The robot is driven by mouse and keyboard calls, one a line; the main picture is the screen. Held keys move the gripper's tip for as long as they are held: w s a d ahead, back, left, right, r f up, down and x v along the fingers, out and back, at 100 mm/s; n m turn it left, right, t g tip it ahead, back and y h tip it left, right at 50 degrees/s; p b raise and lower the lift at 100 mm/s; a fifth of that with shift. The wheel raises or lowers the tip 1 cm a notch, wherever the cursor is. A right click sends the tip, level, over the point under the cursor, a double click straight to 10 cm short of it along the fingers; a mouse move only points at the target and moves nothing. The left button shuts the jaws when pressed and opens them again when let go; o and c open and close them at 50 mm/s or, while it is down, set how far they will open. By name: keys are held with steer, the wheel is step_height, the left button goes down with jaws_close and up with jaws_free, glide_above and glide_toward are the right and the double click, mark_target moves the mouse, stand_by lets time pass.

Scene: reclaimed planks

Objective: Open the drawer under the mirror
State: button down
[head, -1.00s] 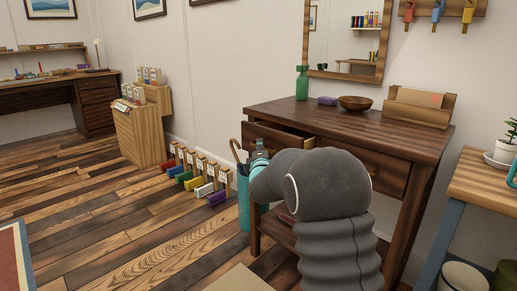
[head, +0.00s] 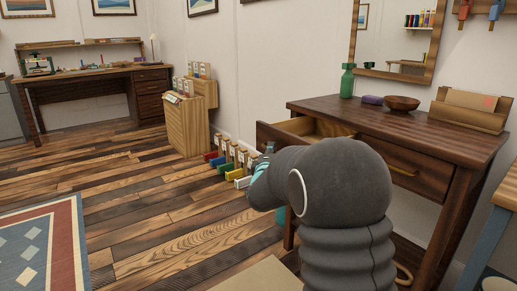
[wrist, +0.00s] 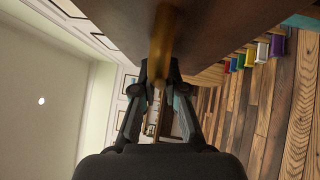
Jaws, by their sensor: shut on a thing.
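The dark wooden console table (head: 440,135) stands against the wall under the mirror (head: 405,35). Its left drawer (head: 300,128) is pulled out, and its pale inside shows. The right drawer (head: 395,168) is closed flush, with a brass handle. In the wrist view, my gripper (wrist: 160,78) is closed around the brass handle (wrist: 165,40) on the dark drawer front (wrist: 215,25). In the head view, my arm hides the handle and part of the drawer front, and only a bit of my gripper (head: 263,165) shows.
Open plank floor lies to the left.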

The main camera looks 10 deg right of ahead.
steer(key=shift+s+a, duration=0.2)
steer(key=shift+a, duration=0.05)
steer(key=c, duration=1.5)
jaws_free()
steer(key=shift+d, duration=0.15)
steer(key=v, duration=1.2)
